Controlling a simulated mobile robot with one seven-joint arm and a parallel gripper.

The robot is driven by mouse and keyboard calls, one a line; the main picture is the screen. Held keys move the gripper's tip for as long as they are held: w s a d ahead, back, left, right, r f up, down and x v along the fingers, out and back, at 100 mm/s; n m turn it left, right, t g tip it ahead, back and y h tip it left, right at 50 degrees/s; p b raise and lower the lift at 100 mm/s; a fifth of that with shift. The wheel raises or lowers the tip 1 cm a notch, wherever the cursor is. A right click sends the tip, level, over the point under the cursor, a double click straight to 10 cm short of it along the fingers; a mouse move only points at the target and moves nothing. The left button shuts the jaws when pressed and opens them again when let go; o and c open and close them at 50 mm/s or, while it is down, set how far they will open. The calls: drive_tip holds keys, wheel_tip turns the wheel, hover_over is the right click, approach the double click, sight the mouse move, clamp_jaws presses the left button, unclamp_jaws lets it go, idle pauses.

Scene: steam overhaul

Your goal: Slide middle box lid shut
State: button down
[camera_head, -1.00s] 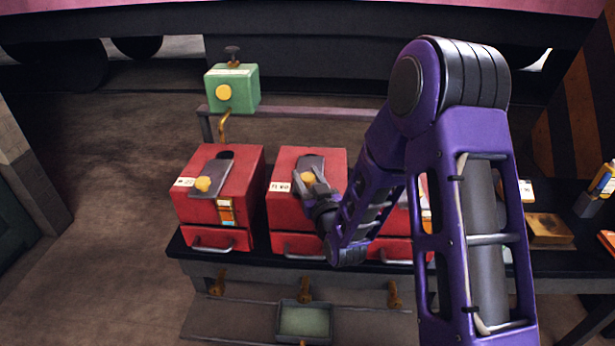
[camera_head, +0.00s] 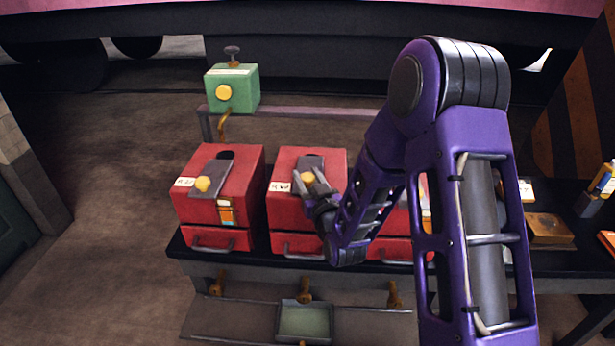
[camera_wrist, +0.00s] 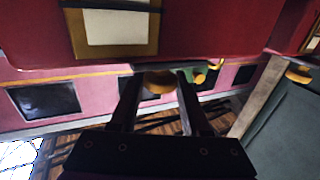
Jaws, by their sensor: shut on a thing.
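The middle red box (camera_head: 285,209) stands on the dark bench between two other red boxes. Its grey sliding lid (camera_head: 312,163) lies on the top, with a yellow knob (camera_head: 308,178) on it. My gripper (camera_head: 308,180) is at the knob, with one finger on each side, shut on it. In the wrist view the knob (camera_wrist: 158,81) sits between the two fingertips. My gripper and forearm hide part of the box's right side and front. I cannot tell how much of the middle box's opening is covered.
The left red box (camera_head: 240,185) has a lid with a yellow knob and a dark hole behind it. The right red box (camera_head: 391,249) is mostly hidden by my arm. A green box (camera_head: 240,90) stands behind. A small tray (camera_head: 305,322) sits below the bench (camera_head: 200,257).

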sight(309, 168)
drive_tip(key=w, duration=0.3)
drive_tip(key=shift+w+r, duration=0.1)
drive_tip(key=c, duration=0.8)
unclamp_jaws()
drive_tip(key=o, duration=0.4)
drive_tip(key=shift+w, duration=0.1)
